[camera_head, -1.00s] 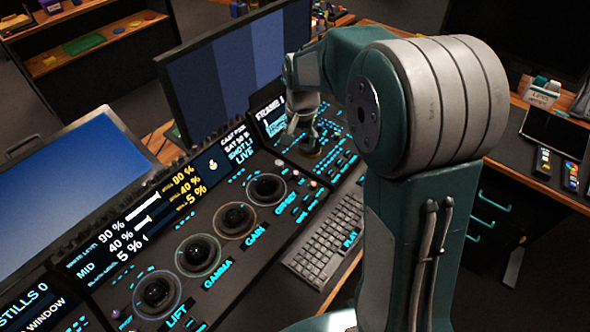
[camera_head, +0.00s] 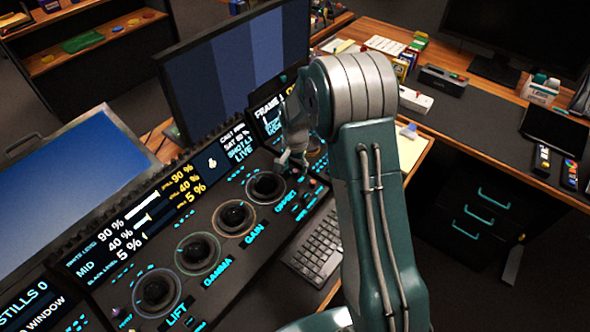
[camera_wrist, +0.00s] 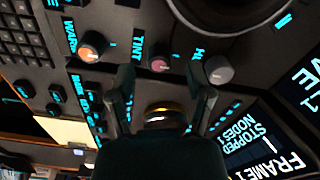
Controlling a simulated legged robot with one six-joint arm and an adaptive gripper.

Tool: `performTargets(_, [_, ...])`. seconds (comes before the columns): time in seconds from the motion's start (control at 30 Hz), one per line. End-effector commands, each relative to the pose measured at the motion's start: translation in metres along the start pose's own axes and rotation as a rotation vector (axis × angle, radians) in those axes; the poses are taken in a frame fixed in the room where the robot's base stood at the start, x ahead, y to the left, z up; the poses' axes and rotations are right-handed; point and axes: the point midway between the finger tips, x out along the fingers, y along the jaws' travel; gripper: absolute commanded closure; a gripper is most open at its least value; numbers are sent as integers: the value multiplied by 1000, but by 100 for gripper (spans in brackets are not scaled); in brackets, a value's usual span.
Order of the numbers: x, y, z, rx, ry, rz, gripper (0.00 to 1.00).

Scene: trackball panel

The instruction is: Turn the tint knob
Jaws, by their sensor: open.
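The tint knob (camera_wrist: 160,64) is a small pinkish knob with the label TINT beside it in the wrist view. An orange knob (camera_wrist: 92,46) marked WARM is to its left, and a grey knob (camera_wrist: 218,69) is to its right. My gripper (camera_wrist: 161,78) is open and empty, its two dark fingers pointing towards the tint knob, one on each side of it in the picture. I cannot tell how far the fingertips are from the knob. In the head view my gripper (camera_head: 291,160) is low over the panel's right part, and the tint knob cannot be made out there.
A dark ball with a yellow ring (camera_wrist: 165,116) shows between my fingers. Several ringed trackballs, such as the GAIN one (camera_head: 233,217), line the panel. A keyboard (camera_head: 318,245) lies in front, and a tall monitor (camera_head: 235,70) stands behind.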

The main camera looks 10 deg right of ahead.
Motion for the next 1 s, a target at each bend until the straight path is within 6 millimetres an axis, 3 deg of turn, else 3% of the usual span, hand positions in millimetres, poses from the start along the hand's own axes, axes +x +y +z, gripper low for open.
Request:
performTargets(0.2, [18,0,0,0,1,-1,34])
performTargets(0.47, [18,0,0,0,1,-1,34])
performTargets(0.6, [18,0,0,0,1,-1,96])
performTargets(0.63, [18,0,0,0,1,-1,100])
performTargets(1.0, [19,-1,-1,-23,1,-1,100])
